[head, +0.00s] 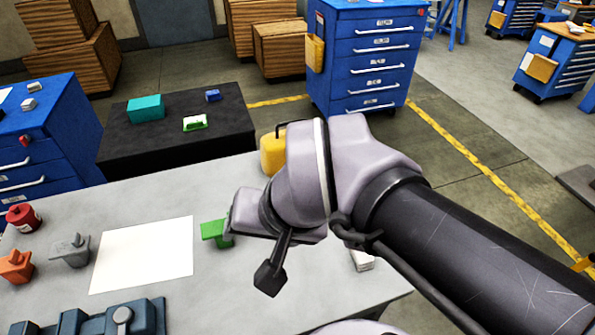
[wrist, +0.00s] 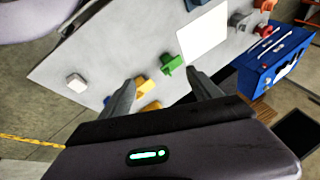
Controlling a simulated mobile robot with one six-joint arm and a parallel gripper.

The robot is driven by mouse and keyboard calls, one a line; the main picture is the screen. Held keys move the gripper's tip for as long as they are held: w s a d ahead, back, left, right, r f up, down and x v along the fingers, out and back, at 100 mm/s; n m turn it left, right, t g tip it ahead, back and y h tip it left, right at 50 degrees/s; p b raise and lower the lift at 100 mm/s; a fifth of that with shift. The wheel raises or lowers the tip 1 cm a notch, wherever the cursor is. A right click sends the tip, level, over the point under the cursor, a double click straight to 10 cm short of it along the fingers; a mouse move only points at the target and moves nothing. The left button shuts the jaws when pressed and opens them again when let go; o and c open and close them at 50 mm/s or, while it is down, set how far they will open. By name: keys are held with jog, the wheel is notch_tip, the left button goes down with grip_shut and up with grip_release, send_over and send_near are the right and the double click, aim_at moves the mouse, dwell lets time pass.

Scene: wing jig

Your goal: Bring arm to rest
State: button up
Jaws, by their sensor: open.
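My arm reaches in from the right in the head view, over the grey table (head: 60,225). My gripper (wrist: 162,92) is open in the wrist view, its two fingers wide apart with nothing held between them. The fingers are not clearly seen in the head view. A green part (head: 216,232) lies on the table just left of my wrist; it also shows beyond the fingers in the wrist view (wrist: 171,65). A yellow item (head: 271,153) stands behind my wrist, partly hidden by it.
A white sheet (head: 145,255), a red can (head: 23,217), a grey part (head: 70,250), an orange part (head: 16,266) and a blue-grey fixture (head: 95,320) occupy the table's left. A white block (wrist: 76,82) lies near the edge. Blue drawer cabinets (head: 365,55) and a black bench (head: 170,145) stand behind.

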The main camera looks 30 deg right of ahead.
jog(key=shift+s+a+f+n, duration=0.2)
jog(key=shift+s+n, duration=0.2)
jog(key=shift+s, duration=0.25)
jog(key=shift+s+a+f+n, duration=0.2)
jog(key=shift+s+n, duration=0.2)
jog(key=shift+s, duration=0.2)
jog(key=shift+f+b, duration=0.7)
